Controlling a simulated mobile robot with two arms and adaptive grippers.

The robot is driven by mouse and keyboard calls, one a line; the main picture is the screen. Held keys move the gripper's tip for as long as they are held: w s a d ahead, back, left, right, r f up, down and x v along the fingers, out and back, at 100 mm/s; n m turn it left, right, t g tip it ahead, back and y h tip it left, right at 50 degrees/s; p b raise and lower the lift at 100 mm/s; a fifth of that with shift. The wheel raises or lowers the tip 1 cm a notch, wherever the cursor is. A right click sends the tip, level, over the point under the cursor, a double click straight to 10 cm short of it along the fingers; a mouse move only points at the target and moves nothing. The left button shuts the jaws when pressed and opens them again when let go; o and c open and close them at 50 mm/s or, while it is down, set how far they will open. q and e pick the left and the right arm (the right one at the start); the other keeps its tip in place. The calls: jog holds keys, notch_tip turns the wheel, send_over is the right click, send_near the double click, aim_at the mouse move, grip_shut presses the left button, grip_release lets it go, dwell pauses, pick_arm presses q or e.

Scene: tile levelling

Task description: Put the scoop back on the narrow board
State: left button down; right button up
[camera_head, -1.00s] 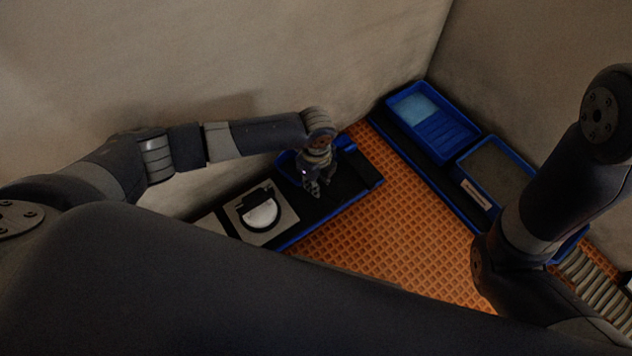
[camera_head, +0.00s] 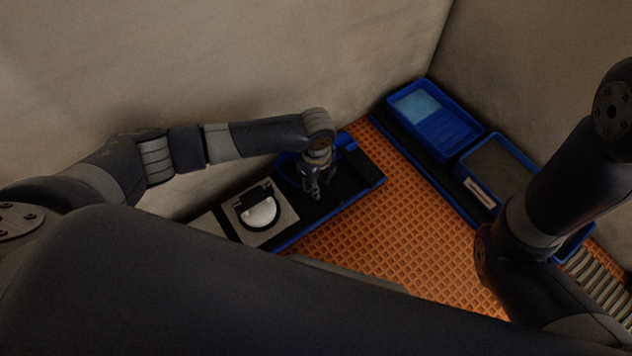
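The narrow board (camera_head: 343,197), black with a blue edge, lies along the left wall. My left gripper (camera_head: 317,197) is over its far half, pointing down, with its fingers apart and nothing visible between them. A blue curved piece (camera_head: 286,162) shows behind the gripper, and another blue part (camera_head: 344,140) shows beyond it. They may belong to the scoop, but my wrist hides much of them and I cannot tell. Whether the gripper touches anything is unclear. My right arm comes in at the right; its gripper is out of view.
A grey plate with a round white disc (camera_head: 262,214) sits on the board's near part. The orange waffle-like floor (camera_head: 400,225) is clear. A blue tray with pale water (camera_head: 432,118) and a grey-filled blue tray (camera_head: 498,165) stand along the right wall. A ribbed strip (camera_head: 596,287) lies lower right.

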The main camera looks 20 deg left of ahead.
pick_arm(q)
jog(key=shift+f, duration=0.25)
jog(key=c, duration=1.4)
grip_release()
